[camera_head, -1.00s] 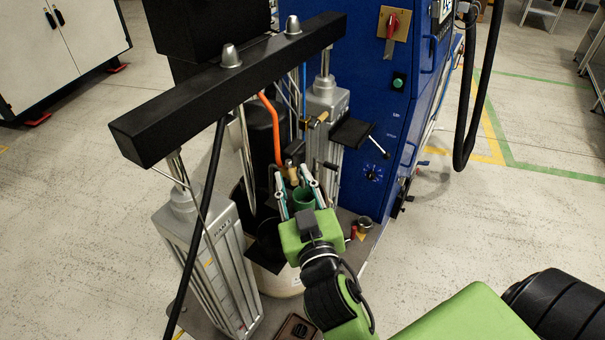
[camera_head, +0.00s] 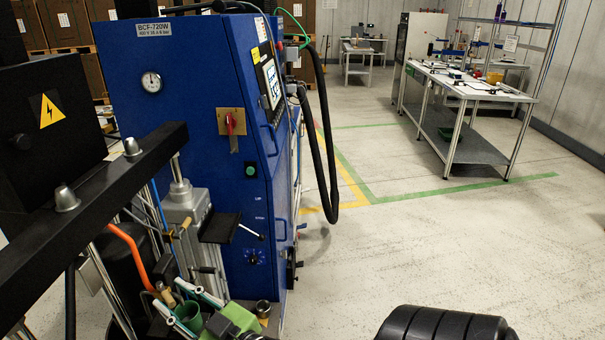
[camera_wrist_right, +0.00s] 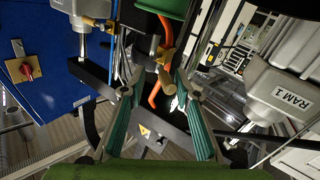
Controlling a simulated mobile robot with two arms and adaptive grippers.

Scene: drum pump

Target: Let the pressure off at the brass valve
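A brass valve (camera_wrist_right: 165,60) with a short stem shows in the right wrist view, near the tips of my right gripper (camera_wrist_right: 152,84). Its two green-padded fingers stand apart, one on each side of the valve's lower end; I see no clear contact. In the head view the right gripper (camera_head: 172,292) is low at the left, beside a small brass part (camera_head: 180,291), probably the same valve. The fingers partly hide it. A second brass fitting (camera_head: 184,228) sits higher, on the grey ram. My left gripper is not in view.
A blue control cabinet (camera_head: 190,110) with a red switch (camera_head: 231,124) stands behind the pump. A black crossbeam (camera_head: 90,220) and an orange hose (camera_head: 132,252) are close to the right gripper. A green cup-like part (camera_head: 188,314) is at the fingers.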

